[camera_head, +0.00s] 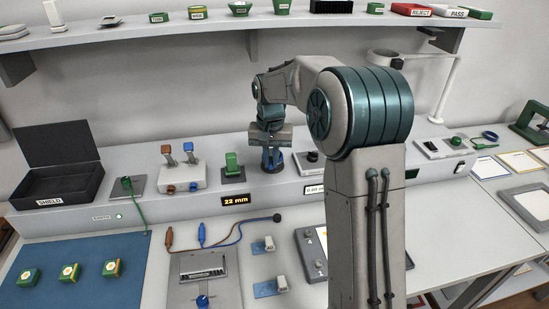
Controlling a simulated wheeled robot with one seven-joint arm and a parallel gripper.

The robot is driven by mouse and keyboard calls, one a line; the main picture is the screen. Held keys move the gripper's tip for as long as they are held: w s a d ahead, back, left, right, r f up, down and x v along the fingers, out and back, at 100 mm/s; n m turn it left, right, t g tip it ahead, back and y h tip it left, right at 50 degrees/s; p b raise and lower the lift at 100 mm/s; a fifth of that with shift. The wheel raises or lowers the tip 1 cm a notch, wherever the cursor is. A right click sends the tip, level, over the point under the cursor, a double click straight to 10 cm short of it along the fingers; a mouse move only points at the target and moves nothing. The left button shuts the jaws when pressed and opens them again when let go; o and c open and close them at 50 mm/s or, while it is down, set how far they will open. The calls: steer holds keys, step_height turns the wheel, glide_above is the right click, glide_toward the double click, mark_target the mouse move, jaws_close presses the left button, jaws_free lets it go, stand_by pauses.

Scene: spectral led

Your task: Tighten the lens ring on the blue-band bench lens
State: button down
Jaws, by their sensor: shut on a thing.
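My gripper (271,158) points down at the raised back shelf of the bench, just right of a green clamp-like piece. It is shut around the top of a small dark upright piece with blue on it, which I take to be the blue-band bench lens (273,168). The lens ring at its top is mostly hidden by the fingers, so its fit cannot be seen. An orange display (236,200) below and left of the lens reads 22 mm.
A green clamp-like piece (232,165) stands close left of the lens. A grey block with a dark knob (310,163) stands close right. A switch box (183,176) and an open black SHIELD box (58,180) are further left. A shelf (180,31) hangs above.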

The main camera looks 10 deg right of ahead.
steer(key=shift+w+a+m, duration=0.1)
steer(key=shift+a+m, duration=0.15)
steer(key=shift+m, duration=0.45)
steer(key=c, duration=1.5)
jaws_free()
steer(key=shift+a, duration=0.1)
step_height(320, 180, up, 14)
steer(key=shift+f, duration=0.1)
